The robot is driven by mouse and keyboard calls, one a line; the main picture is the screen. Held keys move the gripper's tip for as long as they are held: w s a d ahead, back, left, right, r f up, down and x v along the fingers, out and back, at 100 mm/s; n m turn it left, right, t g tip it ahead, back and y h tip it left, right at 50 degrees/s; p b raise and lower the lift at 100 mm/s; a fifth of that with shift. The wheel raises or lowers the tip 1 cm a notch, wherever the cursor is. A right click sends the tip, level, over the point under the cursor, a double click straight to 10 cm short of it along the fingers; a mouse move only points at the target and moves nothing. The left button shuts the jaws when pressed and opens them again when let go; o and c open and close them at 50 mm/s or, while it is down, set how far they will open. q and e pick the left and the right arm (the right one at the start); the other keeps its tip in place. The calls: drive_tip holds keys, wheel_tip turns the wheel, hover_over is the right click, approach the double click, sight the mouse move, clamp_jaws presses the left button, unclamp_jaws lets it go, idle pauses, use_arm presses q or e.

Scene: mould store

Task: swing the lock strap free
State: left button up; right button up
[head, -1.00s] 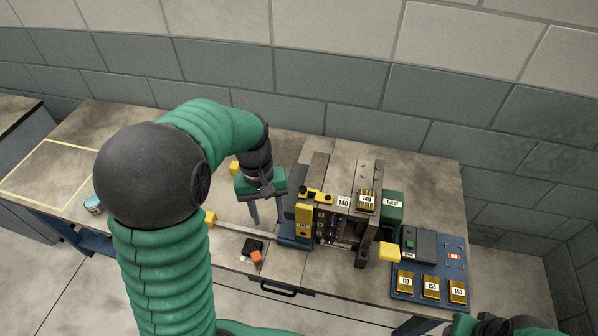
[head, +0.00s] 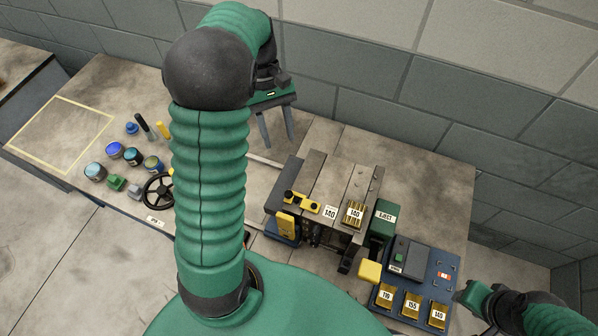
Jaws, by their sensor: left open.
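The mould (head: 336,180) lies on the bench, a block of grey plates with tags reading 140. A yellow strap (head: 302,203) with dark knobs lies across its top near the left end; I take it for the lock strap. A yellow upright piece (head: 286,224) shows just below the strap, on the near side. My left gripper (head: 280,144) is open and empty, behind and to the left of the mould, apart from the strap. My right gripper (head: 474,294) shows only in part at the lower right; its fingers cannot be made out.
A green eject box (head: 383,218) stands right of the mould. A blue board (head: 402,311) with brass-coloured tagged blocks and a grey-green box lies further right. Jars (head: 95,172) and a black handwheel (head: 158,191) are at the left. My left arm hides part of the bench.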

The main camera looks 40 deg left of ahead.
use_arm(q)
approach(289, 192)
drive_tip(key=p+x, duration=0.1)
drive_tip(key=x, duration=0.6)
drive_tip(key=shift+s+f, duration=0.15)
drive_tip(key=shift+f, duration=0.2)
drive_tip(key=shift+s+d+f, duration=0.1)
drive_tip(key=shift+s, duration=0.15)
drive_tip(key=shift+w+d, duration=0.1)
drive_tip(key=shift+w, duration=0.1)
drive_tip(key=c, duration=0.3)
clamp_jaws()
use_arm(e)
drive_tip(key=shift+s+d+r, duration=0.15)
drive_tip(key=shift+s+r, duration=0.7)
drive_tip(key=shift+r, duration=0.15)
